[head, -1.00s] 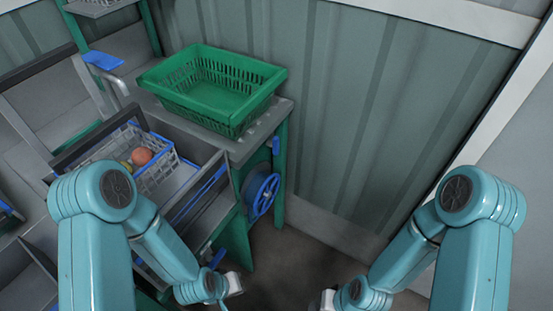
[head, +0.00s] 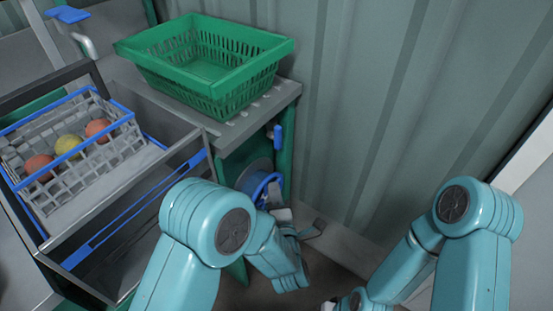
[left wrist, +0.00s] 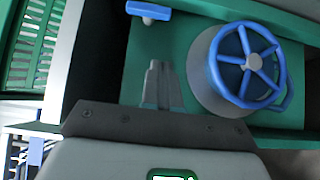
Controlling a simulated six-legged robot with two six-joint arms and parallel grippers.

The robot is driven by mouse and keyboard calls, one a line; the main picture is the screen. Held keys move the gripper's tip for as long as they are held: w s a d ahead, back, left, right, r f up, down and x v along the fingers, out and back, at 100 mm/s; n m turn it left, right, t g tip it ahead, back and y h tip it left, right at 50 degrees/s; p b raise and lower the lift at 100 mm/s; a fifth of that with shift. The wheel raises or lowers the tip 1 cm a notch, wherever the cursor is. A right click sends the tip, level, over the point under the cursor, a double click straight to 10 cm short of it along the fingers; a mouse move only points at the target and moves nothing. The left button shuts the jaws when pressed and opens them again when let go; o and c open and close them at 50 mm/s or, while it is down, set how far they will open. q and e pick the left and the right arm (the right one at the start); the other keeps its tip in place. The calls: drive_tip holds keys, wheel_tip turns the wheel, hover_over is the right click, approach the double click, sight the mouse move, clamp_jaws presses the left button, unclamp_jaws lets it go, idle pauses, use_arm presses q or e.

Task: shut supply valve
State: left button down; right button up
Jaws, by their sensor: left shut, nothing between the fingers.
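A blue spoked handwheel (head: 262,183) sits on the side of the green-legged bench, partly hidden by my left arm. It shows whole in the left wrist view (left wrist: 252,62), on a round grey mount on a green panel. A small blue lever handle (head: 277,137) is above it, and it also shows in the left wrist view (left wrist: 148,12). I cannot tell which is the supply valve. My left gripper (head: 281,214) is shut and empty beside the wheel; in the left wrist view its fingers (left wrist: 159,72) point left of the wheel, apart from it. My right gripper (head: 328,305) is mostly cut off at the bottom edge.
A green basket (head: 205,70) stands on the bench. A grey and blue crate (head: 110,152) with several round fruits is at the left. Another blue handle (head: 68,14) is on a pipe at the upper left. A corrugated wall (head: 400,110) closes the back.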

use_arm(q)
drive_tip(key=shift+s+r, duration=0.1)
approach(278, 138)
drive_tip(key=w+a+f, duration=0.3)
drive_tip(key=a+f, duration=0.1)
drive_tip(key=shift+w+d+r+b, duration=0.1)
drive_tip(key=shift+w+d, duration=0.25)
drive_tip(key=shift+w, duration=0.2)
drive_tip(key=shift+w+d+b, duration=0.15)
drive_tip(key=shift+w+d, duration=0.2)
drive_tip(key=shift+w, duration=0.25)
drive_tip(key=shift+w+d+r+b, duration=0.1)
drive_tip(key=shift+w+d, duration=0.2)
drive_tip(key=shift+w, duration=0.25)
